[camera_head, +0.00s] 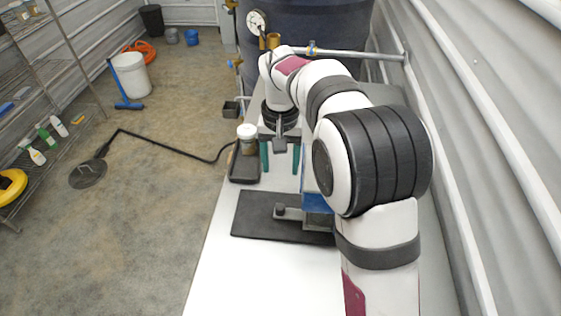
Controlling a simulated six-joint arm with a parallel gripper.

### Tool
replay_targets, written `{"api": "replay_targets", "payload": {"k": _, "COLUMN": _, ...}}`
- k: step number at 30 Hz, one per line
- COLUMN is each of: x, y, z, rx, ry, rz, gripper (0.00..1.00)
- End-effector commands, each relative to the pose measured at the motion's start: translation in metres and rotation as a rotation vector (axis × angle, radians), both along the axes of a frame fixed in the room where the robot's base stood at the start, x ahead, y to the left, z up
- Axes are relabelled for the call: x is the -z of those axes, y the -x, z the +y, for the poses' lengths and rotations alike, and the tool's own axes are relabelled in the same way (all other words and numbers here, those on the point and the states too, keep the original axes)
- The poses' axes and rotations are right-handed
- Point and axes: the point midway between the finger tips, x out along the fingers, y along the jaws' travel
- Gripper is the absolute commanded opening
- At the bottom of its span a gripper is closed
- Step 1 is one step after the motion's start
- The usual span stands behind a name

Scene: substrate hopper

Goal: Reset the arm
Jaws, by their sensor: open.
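My arm, white with dark bands and maroon patches, reaches from the bottom right forward over the white bench. My gripper (280,160) is at its far end and points down toward the bench. Its two teal fingers are apart, and nothing shows between them. I cannot tell how high the fingertips are above the bench. A jar with a white lid (247,132) stands on a dark tray (243,170) just left of my gripper.
A black mat (262,222) lies nearer on the white bench (240,270). A blue block (317,202) is partly hidden by my arm. A dark blue tank (320,25) with a gauge (256,21) stands behind. A corrugated wall (490,130) runs close on the right.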

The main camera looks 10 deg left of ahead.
Motion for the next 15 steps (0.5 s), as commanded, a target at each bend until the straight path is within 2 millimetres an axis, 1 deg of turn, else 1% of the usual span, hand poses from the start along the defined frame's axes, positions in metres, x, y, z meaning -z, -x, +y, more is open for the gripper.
{"api": "replay_targets", "payload": {"k": 12, "x": -0.002, "y": 0.000, "z": 0.000, "rx": 0.002, "ry": -0.002, "rz": -0.004, "gripper": 0.64}}
{"api": "replay_targets", "payload": {"k": 14, "x": -0.012, "y": -0.003, "z": -0.002, "rx": 0.025, "ry": -0.017, "rz": -0.035, "gripper": 0.64}}
{"api": "replay_targets", "payload": {"k": 15, "x": -0.026, "y": -0.005, "z": -0.004, "rx": 0.060, "ry": -0.038, "rz": -0.075, "gripper": 0.64}}
